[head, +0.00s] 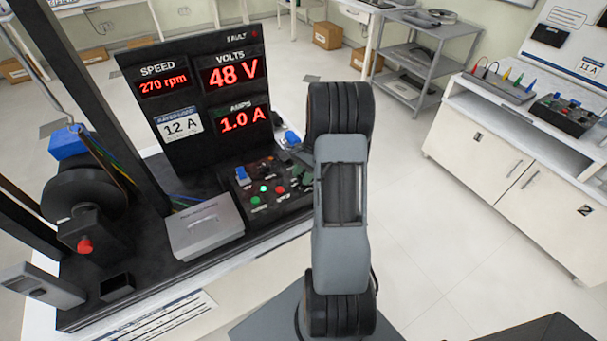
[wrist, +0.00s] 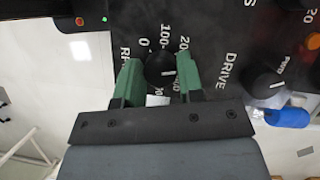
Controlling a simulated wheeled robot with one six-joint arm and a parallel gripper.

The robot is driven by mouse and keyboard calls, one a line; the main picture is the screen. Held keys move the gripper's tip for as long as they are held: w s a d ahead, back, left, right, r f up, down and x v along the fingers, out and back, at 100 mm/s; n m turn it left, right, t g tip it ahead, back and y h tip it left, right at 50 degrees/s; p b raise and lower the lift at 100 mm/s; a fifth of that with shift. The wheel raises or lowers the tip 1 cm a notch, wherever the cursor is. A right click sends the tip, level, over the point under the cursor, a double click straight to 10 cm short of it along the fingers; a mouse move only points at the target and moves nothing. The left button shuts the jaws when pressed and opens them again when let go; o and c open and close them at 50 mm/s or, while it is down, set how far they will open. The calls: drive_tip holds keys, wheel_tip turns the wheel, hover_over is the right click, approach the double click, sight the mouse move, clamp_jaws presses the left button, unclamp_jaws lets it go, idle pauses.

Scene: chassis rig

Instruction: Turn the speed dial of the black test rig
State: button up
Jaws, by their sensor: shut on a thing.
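The black test rig (head: 190,90) stands at the left in the head view, and its display reads speed 270 rpm, 48 V and 1.0 A. In the wrist view the speed dial (wrist: 159,66) is a round black knob with a white pointer line. Numbers 0, 100 and 200 show around it, with part of another number below. My gripper (wrist: 160,84) has green fingers, one on each side of the dial, shut on it. In the head view my arm hides the dial and most of the gripper.
Another black knob (wrist: 265,84) by the DRIVE label and a blue part (wrist: 288,117) lie right of the gripper. The head view shows a grey box (head: 205,228) in front of the panel and a red button (head: 85,245). A white cabinet (head: 500,165) stands at right, with clear floor between.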

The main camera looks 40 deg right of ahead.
drive_tip(key=n+g, duration=0.1)
drive_tip(key=n, duration=0.2)
drive_tip(key=n+g, duration=0.1)
drive_tip(key=n, duration=0.2)
drive_tip(key=shift+w+h, duration=0.1)
drive_tip(key=shift+h, duration=0.3)
drive_tip(key=n+h, duration=0.1)
drive_tip(key=n, duration=0.2)
drive_tip(key=n+g+h, duration=0.1)
drive_tip(key=n, duration=0.2)
drive_tip(key=shift+a+g, duration=0.1)
drive_tip(key=shift+g, duration=0.2)
drive_tip(key=n+h, duration=0.1)
drive_tip(key=n, duration=0.2)
drive_tip(key=n+h, duration=0.1)
drive_tip(key=n, duration=0.2)
drive_tip(key=shift+a+b, duration=0.1)
drive_tip(key=shift+b, duration=0.3)
drive_tip(key=n+h, duration=0.2)
drive_tip(key=n, duration=0.3)
drive_tip(key=shift+n, duration=0.6)
drive_tip(key=o, duration=0.9)
